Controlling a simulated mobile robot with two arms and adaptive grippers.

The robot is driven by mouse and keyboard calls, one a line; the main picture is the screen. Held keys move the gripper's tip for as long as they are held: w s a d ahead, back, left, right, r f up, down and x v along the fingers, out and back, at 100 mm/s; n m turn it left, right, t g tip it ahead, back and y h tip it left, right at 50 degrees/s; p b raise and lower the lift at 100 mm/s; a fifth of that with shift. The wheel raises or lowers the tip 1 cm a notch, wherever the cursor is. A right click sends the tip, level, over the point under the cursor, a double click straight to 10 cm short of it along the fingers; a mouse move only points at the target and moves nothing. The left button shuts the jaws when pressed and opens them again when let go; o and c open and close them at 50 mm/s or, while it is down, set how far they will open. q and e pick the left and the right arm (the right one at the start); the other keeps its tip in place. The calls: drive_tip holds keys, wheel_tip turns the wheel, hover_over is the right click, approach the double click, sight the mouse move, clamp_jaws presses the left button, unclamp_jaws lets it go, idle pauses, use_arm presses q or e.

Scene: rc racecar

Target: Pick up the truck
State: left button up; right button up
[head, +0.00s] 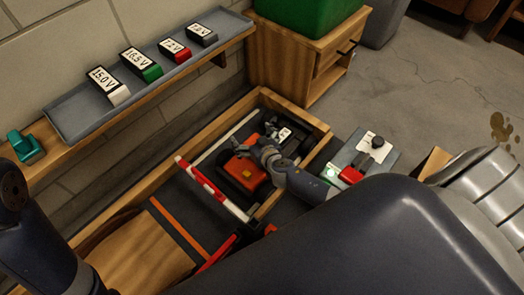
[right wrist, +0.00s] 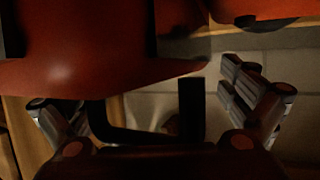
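The truck (head: 243,173), orange-red and black, sits inside a low wooden-sided box on the floor side of the head view. My right gripper (head: 256,141) is over the truck's far end, with its fingers spread. In the right wrist view, the truck's red body (right wrist: 90,45) fills the upper left, very close. The two fingers of my right gripper (right wrist: 160,115) stand wide apart there, with a black bar-like part between them. I cannot tell whether either finger touches the truck. My left gripper is not in view; only my left arm shows at the lower left.
A wooden frame (head: 300,112) surrounds the truck, with a red-and-white barrier bar (head: 212,190) beside it. A controller box with a red part (head: 352,174) stands to the right. A wall shelf (head: 75,112) holds several labelled voltage packs. A wooden cabinet (head: 285,65) stands behind.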

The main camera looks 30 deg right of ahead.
drive_tip(key=c, duration=1.7)
drive_tip(key=shift+w+r, duration=0.2)
drive_tip(key=shift+r, duration=0.1)
drive_tip(key=shift+c, duration=0.2)
drive_tip(key=shift+r, duration=0.1)
